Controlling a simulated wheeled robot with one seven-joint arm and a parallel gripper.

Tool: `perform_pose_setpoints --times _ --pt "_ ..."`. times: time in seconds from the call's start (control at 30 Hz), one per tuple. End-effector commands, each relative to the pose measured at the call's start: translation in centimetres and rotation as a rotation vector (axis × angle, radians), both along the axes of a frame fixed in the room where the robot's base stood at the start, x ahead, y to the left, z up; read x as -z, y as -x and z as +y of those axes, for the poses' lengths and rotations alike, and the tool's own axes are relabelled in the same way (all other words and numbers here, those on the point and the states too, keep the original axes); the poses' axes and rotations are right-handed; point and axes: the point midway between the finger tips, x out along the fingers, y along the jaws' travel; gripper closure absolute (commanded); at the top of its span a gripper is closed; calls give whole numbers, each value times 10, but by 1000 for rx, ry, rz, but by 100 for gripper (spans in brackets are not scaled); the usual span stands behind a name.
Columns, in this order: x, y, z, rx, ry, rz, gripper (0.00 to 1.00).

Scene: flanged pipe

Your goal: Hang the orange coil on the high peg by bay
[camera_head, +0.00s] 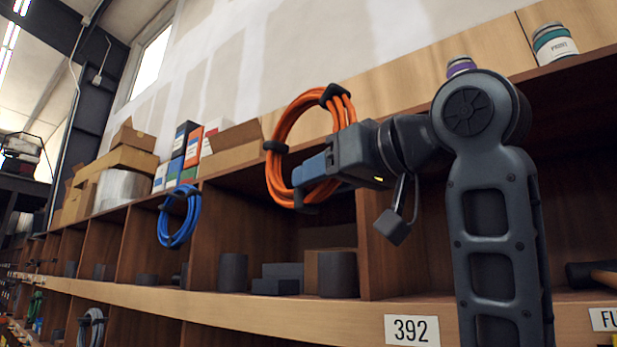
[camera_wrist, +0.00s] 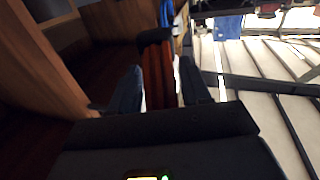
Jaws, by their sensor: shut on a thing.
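The orange coil (camera_head: 281,138) is a loop of several orange strands with black ties, held up in front of the shelf bays in the head view. My gripper (camera_head: 312,170) is shut on the coil's lower right side. In the wrist view the orange strands (camera_wrist: 158,78) run between the two fingers of my gripper (camera_wrist: 162,88). The coil hangs upright and appears clear of the shelf. No bare peg can be made out; a blue coil (camera_head: 180,216) hangs at the front of a divider to the left.
Wooden shelving (camera_head: 200,290) with open bays runs along the wall. Dark cylinders and blocks (camera_head: 233,272) stand in the bay behind the coil. Boxes (camera_head: 187,150) and a white paint can (camera_head: 553,45) stand on the top. A 392 label (camera_head: 412,330) is on the shelf edge.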

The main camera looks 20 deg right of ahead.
Motion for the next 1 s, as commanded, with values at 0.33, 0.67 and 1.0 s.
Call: perform_pose_setpoints --times 0.33,0.67,1.0 --pt "-6 1 -6 3 -2 -2 100" --pt "-5 -9 -20 2 -1 -2 100" --pt "-3 -19 -34 2 -1 -2 100"
